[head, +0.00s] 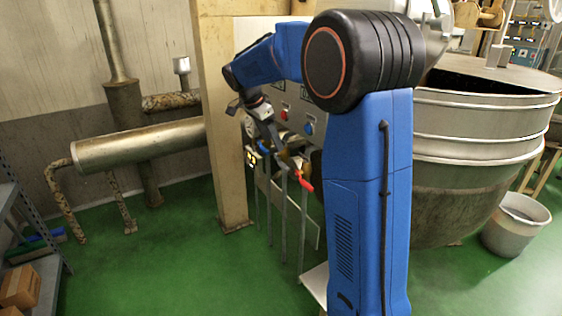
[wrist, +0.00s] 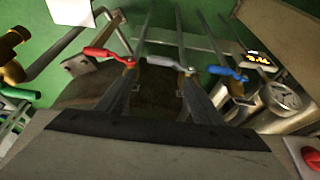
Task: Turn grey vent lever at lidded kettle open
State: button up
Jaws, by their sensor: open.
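In the wrist view a grey lever (wrist: 165,63) sits on a vertical pipe, between a red lever (wrist: 103,53) on the left and a blue lever (wrist: 228,72) on the right. My gripper (wrist: 158,84) is open, its two dark fingers reaching toward the grey lever, one on each side in the picture. I cannot tell whether they touch it. In the head view my gripper (head: 268,140) is at the pipes in front of the panel, with the red lever (head: 304,181) to its lower right. The grey lever is hard to make out there.
A large metal kettle (head: 465,150) stands right of my arm, with a bucket (head: 515,224) beside it. A beige post (head: 222,120) stands close left of the pipes. A round gauge (wrist: 287,97) is right of the blue lever.

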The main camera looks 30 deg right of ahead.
aim_at(283, 164)
jog(key=x, duration=1)
jog(key=shift+d+f, duration=0.15)
jog(key=shift+f, duration=0.25)
jog(key=shift+c, duration=0.2)
jog(key=c, duration=1.5)
jog(key=shift+o, duration=0.2)
jog(key=shift+s, duration=0.1)
